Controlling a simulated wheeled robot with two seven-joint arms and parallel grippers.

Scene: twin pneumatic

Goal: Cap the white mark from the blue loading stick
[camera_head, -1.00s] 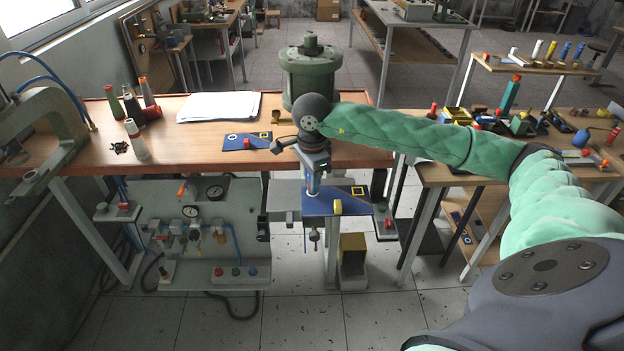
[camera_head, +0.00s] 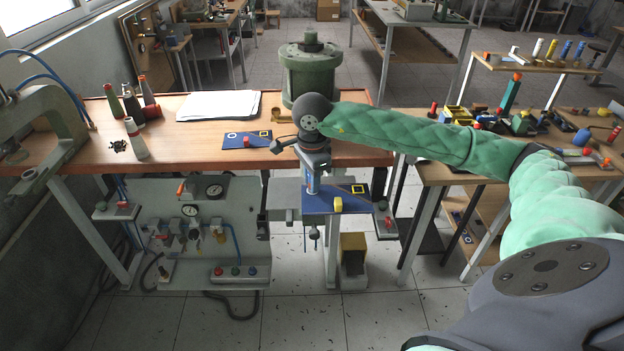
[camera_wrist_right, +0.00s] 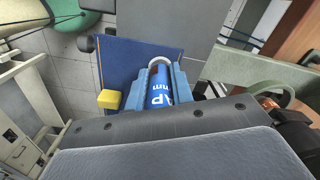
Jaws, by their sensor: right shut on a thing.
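My right gripper (camera_wrist_right: 160,80) is shut on the blue loading stick (camera_wrist_right: 162,95), which carries white lettering; the stick also shows in the head view (camera_head: 312,182). The white ring mark (camera_wrist_right: 160,61) lies on the blue board (camera_wrist_right: 121,58). The stick stands at the ring, and its body and the fingers hide most of the ring in the wrist view. Whether its end touches the board cannot be told. The board also shows in the head view (camera_head: 320,205), with a yellow-outlined square (camera_head: 358,189) on its right. My left gripper is not in view.
A yellow block (camera_head: 338,204) sits on the same board, right of the stick. A green press (camera_head: 308,75) stands near my right wrist.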

